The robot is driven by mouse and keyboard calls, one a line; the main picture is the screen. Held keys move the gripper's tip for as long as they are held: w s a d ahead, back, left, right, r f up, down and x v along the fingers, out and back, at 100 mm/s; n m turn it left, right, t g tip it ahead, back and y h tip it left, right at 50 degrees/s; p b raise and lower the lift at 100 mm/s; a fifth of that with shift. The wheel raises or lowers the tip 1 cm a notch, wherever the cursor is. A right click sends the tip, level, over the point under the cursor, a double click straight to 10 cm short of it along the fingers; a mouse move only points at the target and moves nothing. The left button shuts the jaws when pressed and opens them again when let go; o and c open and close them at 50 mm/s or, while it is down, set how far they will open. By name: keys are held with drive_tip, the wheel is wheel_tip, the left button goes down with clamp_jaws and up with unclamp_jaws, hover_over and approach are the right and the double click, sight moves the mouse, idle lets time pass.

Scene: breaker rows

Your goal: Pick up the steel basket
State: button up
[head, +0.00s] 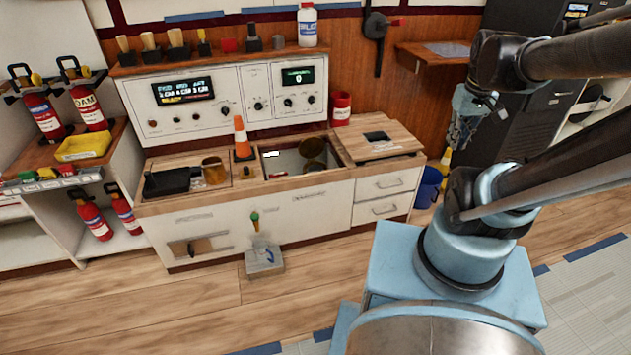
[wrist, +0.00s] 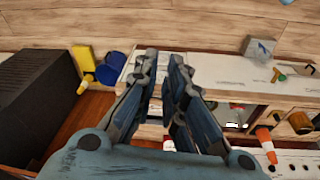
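I cannot make out a steel basket for certain in either view. A grey box (head: 264,261) with a blue mark stands on the floor in front of the counter; it also shows in the wrist view (wrist: 259,48). The counter's open basin (head: 287,162) holds a brown round thing (head: 313,149), partly hidden by the rim. My gripper (head: 462,132) is raised at the right, well apart from the counter. In the wrist view its fingers (wrist: 164,62) are parted by a narrow gap, with nothing between them.
An orange cone (head: 241,137), a black tray (head: 168,182) and an amber jar (head: 214,171) are on the counter. A red can (head: 341,108) stands behind. A blue bucket (head: 428,188) is right of the drawers. Fire extinguishers (head: 91,106) stand at the left.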

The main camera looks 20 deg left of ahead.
drive_tip(key=w+a+f+n, duration=0.3)
drive_tip(key=w+a+n, duration=0.3)
drive_tip(key=w+a, duration=0.6)
drive_tip(key=w+a+f+n, duration=0.2)
drive_tip(key=w+a+n, duration=0.3)
drive_tip(key=w+a, duration=0.7)
drive_tip(key=w+a+f+n+y, duration=0.1)
drive_tip(key=w+a+f+n, duration=0.35)
drive_tip(key=a+f, duration=0.8)
drive_tip(key=w+a+f+n, duration=0.3)
drive_tip(key=a+f+n, duration=0.2)
drive_tip(key=a+f, duration=0.75)
drive_tip(key=shift+s+d+f+x, duration=0.1)
drive_tip(key=shift+s+d+x, duration=0.2)
drive_tip(key=shift+x, duration=2.85)
drive_tip(key=shift+s+d+f+x, duration=0.1)
drive_tip(key=shift+d+x, duration=0.25)
drive_tip(key=shift+x, duration=2.8)
drive_tip(key=shift+s+d+x, duration=0.15)
drive_tip(key=shift+d+x, duration=0.2)
drive_tip(key=shift+x, duration=2.8)
